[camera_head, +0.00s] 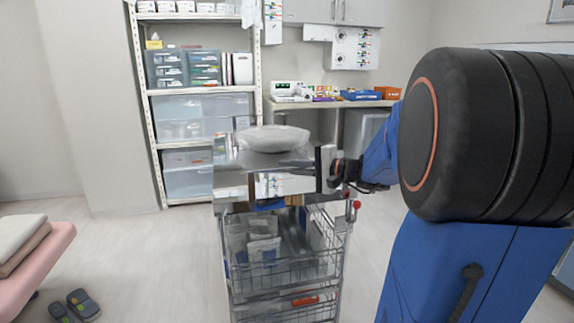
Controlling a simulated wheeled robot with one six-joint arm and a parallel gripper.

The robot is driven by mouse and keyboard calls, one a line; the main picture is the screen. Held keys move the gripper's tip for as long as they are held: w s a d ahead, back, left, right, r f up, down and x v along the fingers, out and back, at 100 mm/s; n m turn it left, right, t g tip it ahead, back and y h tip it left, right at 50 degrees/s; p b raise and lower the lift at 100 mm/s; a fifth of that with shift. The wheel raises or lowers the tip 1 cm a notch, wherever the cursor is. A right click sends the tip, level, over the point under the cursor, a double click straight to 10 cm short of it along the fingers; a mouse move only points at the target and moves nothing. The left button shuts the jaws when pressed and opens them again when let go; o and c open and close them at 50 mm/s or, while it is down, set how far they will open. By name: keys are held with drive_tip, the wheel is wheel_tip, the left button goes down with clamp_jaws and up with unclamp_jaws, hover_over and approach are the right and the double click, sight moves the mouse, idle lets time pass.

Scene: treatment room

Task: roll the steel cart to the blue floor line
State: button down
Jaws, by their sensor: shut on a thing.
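The steel cart (232,182) stands in the middle of the camera_head view, with a shiny top and wire baskets (290,270) below. A clear, rounded wrapped item (273,138) lies on its top. My gripper (338,172) is at the cart's right side, shut on what looks like its upright edge or handle. The exact contact is partly hidden by the gripper itself. My blue and black arm fills the right of the view. I see no blue floor line in this view.
A shelf rack (152,120) with drawers and bins stands behind the cart at left. A counter (330,104) with small items is behind it at right. A pink padded bed (38,258) and dark shoes (82,304) are at lower left. Floor between bed and cart is clear.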

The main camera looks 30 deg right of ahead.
drive_tip(key=shift+s+f, duration=0.1)
drive_tip(key=shift+s, duration=0.1)
drive_tip(key=c, duration=1.9)
unclamp_jaws()
drive_tip(key=v, duration=1.7)
drive_tip(key=shift+s, duration=0.15)
